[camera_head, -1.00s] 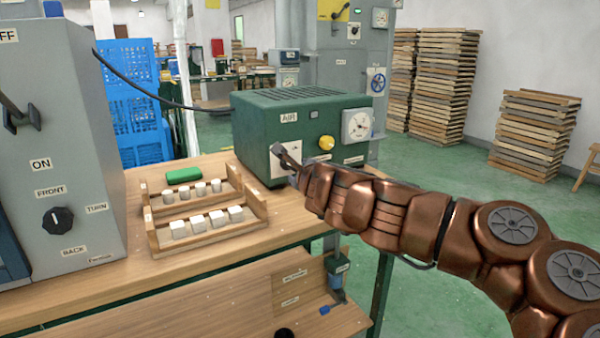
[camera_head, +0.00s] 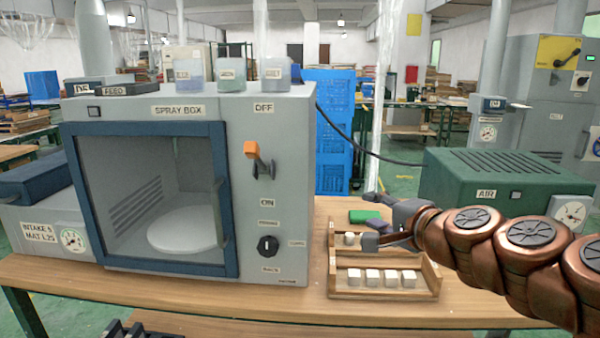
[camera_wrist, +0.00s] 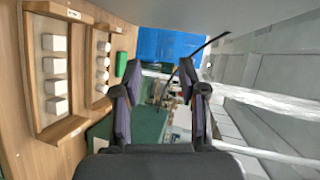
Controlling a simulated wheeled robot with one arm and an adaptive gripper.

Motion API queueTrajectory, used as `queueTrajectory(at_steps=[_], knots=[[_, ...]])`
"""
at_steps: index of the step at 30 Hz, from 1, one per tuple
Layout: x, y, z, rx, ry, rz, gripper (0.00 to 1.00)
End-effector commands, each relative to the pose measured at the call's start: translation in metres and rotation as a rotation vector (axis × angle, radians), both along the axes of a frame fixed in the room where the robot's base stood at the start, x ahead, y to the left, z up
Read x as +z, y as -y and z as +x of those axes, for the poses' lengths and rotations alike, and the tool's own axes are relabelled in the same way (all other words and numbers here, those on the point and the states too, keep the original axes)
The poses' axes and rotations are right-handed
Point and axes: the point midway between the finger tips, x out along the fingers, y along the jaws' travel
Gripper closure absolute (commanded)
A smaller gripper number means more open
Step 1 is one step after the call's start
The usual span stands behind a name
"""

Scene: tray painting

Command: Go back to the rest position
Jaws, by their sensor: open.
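My gripper (camera_head: 378,228) is at the end of my copper-coloured arm, which reaches in from the right in the head view. It appears in front of the wooden rack and the green block (camera_head: 364,216). In the wrist view my gripper (camera_wrist: 158,80) has its two dark fingers apart, with nothing between them. The wooden rack (camera_head: 331,270) holds several white cubes (camera_head: 373,278) in its front row. Its back row is partly hidden by my gripper. In the wrist view the rack (camera_wrist: 32,75) lies to the left, apart from the fingers.
The grey spray box (camera_head: 290,150) with a blue-framed window stands on the wooden bench (camera_head: 300,306), left of the rack. Its lever (camera_head: 258,160) has an orange tip. The green AIR box (camera_head: 455,180) stands behind my arm at the right. Blue crates (camera_head: 330,140) are stacked behind.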

Motion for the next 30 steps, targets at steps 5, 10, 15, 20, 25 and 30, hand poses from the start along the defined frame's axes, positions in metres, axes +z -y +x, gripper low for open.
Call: queueTrajectory(at_steps=[5,10,15,20,25,30], knots=[[-0.011,-0.06,-0.057,0.294,-0.11,-0.305,0.58],[-0.044,-0.074,-0.126,0.547,-0.272,-0.578,0.58],[-0.07,-0.047,-0.206,0.767,-0.5,-0.814,0.58],[-0.074,-0.003,-0.276,0.921,-0.737,-0.968,0.58],[-0.069,0.03,-0.322,1.0,-0.902,-1.04,0.58],[-0.068,0.04,-0.334,1.02,-0.95,-1.058,0.58]])
